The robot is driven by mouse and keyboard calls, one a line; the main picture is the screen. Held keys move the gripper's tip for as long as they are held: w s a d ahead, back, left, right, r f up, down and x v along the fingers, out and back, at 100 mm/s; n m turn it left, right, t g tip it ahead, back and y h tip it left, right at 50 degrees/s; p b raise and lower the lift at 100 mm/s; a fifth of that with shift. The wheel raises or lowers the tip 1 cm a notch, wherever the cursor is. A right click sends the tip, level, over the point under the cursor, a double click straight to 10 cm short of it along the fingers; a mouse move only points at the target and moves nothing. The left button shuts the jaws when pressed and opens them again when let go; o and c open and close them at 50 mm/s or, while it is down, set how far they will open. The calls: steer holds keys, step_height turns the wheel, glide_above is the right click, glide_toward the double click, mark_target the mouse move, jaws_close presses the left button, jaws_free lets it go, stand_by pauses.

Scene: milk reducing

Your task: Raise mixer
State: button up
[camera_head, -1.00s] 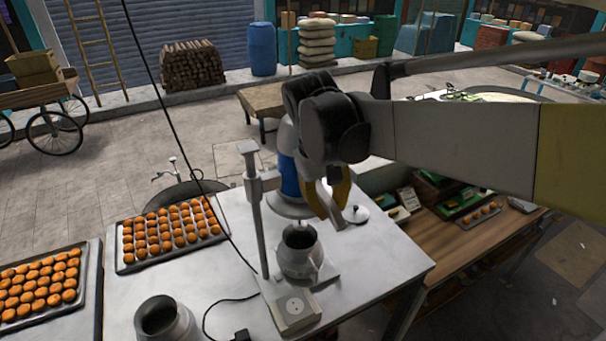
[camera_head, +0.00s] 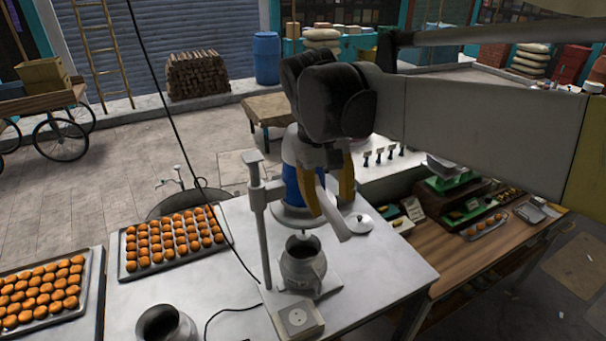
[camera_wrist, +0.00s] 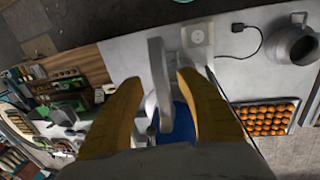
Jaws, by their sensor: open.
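The mixer is a white and blue motor head (camera_head: 291,187) on a grey upright post (camera_head: 262,235), above a metal pot (camera_head: 303,265) on the mixer's base. A socket-like box (camera_head: 298,317) sits at the front of the base. My gripper (camera_head: 335,215) is beside the head, in front of its right side. In the wrist view its two yellow fingers (camera_wrist: 160,100) are apart, with a light grey bar-like handle (camera_wrist: 158,80) between them and the blue head (camera_wrist: 180,122) behind. I cannot tell whether a finger touches the handle.
Trays of orange sweets (camera_head: 172,243) lie on the left of the metal table. A second pot (camera_head: 165,325) stands at the front, with a black cable (camera_head: 225,308) near it. A small lid (camera_head: 360,223) lies right of the mixer. A wooden stall table (camera_head: 460,255) adjoins on the right.

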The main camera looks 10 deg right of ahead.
step_height(320, 180, up, 7)
steer(key=a, duration=0.1)
steer(key=shift+s+a+f, duration=0.15)
steer(key=shift+f, duration=0.05)
